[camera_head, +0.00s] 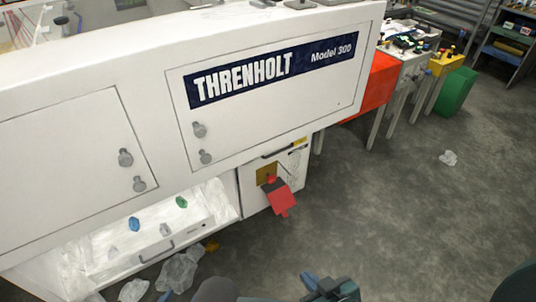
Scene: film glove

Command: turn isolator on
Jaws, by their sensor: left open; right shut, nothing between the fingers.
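The isolator is a red handle (280,196) on a yellow plate (267,172), on the front of a white lower cabinet (252,198). The red handle hangs down at a slant. My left gripper (331,287) is at the bottom edge, open, empty and apart from the handle, below and to the right of it in the picture. Its lower part is cut off by the frame. My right gripper does not show; only a dark piece, likely of my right arm, is at the bottom right corner.
The white Threnholt machine (270,125) overhangs the cabinet. An open bay (100,240) at lower left holds small coloured knobs. Crumpled clear film (178,272) lies on the floor below. An orange-red box (372,88) and a green bin (457,92) stand at the back right. Grey floor at right is mostly clear.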

